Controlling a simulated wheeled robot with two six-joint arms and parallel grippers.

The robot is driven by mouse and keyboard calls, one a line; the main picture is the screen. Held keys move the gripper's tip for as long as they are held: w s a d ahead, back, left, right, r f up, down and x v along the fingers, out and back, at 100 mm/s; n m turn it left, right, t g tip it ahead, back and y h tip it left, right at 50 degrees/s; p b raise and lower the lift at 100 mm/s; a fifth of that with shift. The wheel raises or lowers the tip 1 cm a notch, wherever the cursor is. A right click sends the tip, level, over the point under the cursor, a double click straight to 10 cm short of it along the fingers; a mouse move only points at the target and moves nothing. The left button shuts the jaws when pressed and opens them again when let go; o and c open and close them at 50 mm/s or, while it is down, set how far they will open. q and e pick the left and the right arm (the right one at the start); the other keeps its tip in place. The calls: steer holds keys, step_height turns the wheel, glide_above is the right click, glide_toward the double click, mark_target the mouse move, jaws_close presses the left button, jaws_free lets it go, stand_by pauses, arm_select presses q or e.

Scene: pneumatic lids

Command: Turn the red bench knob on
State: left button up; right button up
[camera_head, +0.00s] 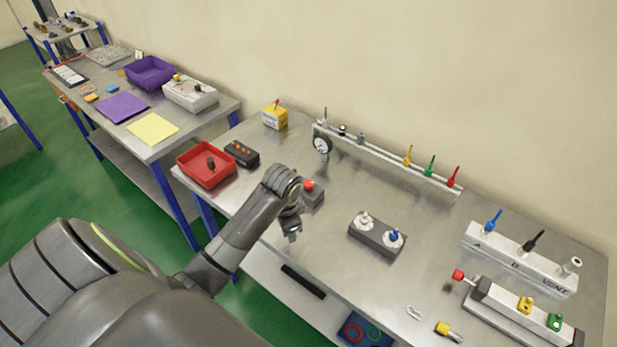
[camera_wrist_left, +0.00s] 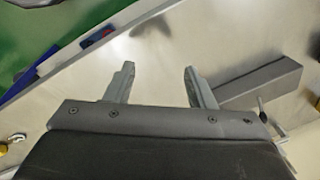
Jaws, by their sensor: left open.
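A red round knob (camera_head: 308,184) sits on a small grey block (camera_head: 314,198) on the steel bench, just behind and right of my left gripper, and is partly covered by the wrist. My left gripper (camera_head: 292,235) hangs over the bench near its front edge, apart from the knob. In the left wrist view its two fingers (camera_wrist_left: 159,72) are spread with nothing between them. A grey block (camera_wrist_left: 262,84) lies beyond the right finger there; no red knob shows in that view. A second red knob (camera_head: 457,275) sticks out from the left end of a grey manifold (camera_head: 510,313).
A grey block with white and blue knobs (camera_head: 375,238) stands right of the gripper. A red tray (camera_head: 207,166) and a black box (camera_head: 241,153) are to the left. A rail with coloured levers (camera_head: 385,157) runs along the back. Bare bench lies between.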

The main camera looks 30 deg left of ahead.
arm_select(q)
steer(key=w+a+r+m+g, duration=0.1)
steer(key=w+a+r+m, duration=0.2)
steer(key=w+r, duration=0.75)
step_height(320, 180, up, 5)
steer(key=m+h+b, duration=0.1)
steer(key=m, duration=0.1)
glide_above(309, 183)
steer(key=shift+g, duration=0.3)
step_height(309, 183, down, 13)
steer(key=b, duration=1.2)
steer(key=shift+f, duration=1.5)
